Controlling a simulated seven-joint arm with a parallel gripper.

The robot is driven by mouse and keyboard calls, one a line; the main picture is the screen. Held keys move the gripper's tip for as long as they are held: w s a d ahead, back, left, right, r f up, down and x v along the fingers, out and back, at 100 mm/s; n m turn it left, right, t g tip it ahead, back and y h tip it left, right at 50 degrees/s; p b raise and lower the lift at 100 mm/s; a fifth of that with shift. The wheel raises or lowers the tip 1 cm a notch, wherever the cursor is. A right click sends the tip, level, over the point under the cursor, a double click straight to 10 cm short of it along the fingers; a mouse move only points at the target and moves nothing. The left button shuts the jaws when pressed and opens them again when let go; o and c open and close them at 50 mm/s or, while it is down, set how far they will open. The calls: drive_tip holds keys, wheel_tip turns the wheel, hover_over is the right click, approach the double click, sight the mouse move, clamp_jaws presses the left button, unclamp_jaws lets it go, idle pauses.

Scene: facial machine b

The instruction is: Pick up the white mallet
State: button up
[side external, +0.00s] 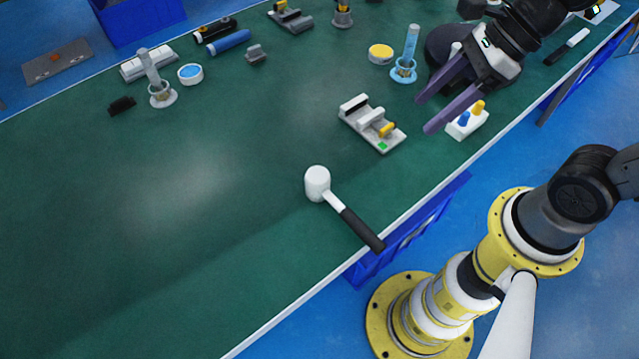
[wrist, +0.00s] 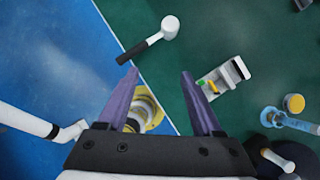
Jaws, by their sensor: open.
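The white mallet (side external: 318,183) lies on the green table (side external: 200,230) near its front edge, with a white head and a black handle that points toward the edge. In the wrist view the mallet (wrist: 169,29) lies ahead of the fingertips, left of the picture's middle line at its handle. My gripper (side external: 428,113) has two purple fingers and is open and empty. It is up and to the right of the mallet in the side view, apart from it. In the wrist view my gripper (wrist: 158,72) shows its fingers spread wide, with the table edge between them.
A grey vise-like fixture (side external: 372,123) stands between the mallet and my gripper in the side view. A white block with yellow and blue knobs (side external: 467,121) is beside the fingers. A glass cylinder (side external: 406,56) stands behind. The table left of the mallet is clear.

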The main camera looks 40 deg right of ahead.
wheel_tip(320, 180, down, 7)
drive_tip(key=w+a+m+g+y, duration=0.2)
drive_tip(key=w+a+m, duration=0.1)
drive_tip(key=m, duration=0.6)
drive_tip(key=m+g, duration=0.1)
approach(354, 215)
drive_tip(key=shift+g, duration=0.3)
drive_tip(key=x, duration=0.4)
drive_tip(key=shift+w+d+f, duration=0.2)
drive_tip(key=shift+w+f, duration=0.1)
drive_tip(key=shift+w, duration=0.05)
drive_tip(key=shift+x, duration=2.65)
drive_tip(key=shift+s+a+r, duration=0.1)
drive_tip(key=shift+a+r, duration=0.05)
clamp_jaws()
